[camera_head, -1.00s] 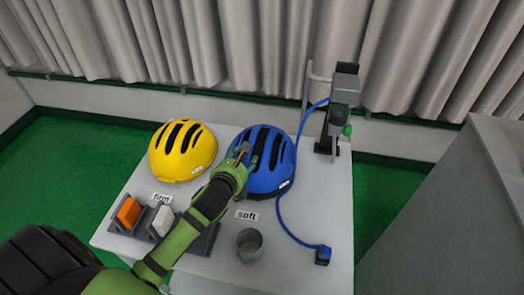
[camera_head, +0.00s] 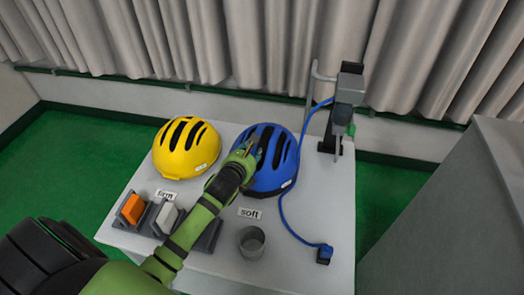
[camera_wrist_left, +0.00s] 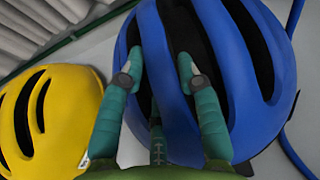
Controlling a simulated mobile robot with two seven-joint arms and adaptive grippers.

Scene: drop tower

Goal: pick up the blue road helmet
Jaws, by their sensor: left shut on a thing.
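The blue road helmet (camera_head: 275,178) sits at the back middle of the white table (camera_head: 180,262), with black vents along its top. My left gripper (camera_head: 248,150) reaches it from the front left and is shut on the helmet's shell at its upper left. In the left wrist view the two green fingers (camera_wrist_left: 159,68) lie on either side of a blue rib of the helmet (camera_wrist_left: 228,60). I cannot tell any gap between the helmet and the table. My right gripper is in neither view.
A yellow helmet (camera_head: 186,146) stands close left of the blue one. In front are a holder with an orange block (camera_head: 131,208) and a white block (camera_head: 166,216), labels and a grey cup (camera_head: 251,241). A blue cable (camera_head: 296,232) and a stand (camera_head: 341,112) are at the right.

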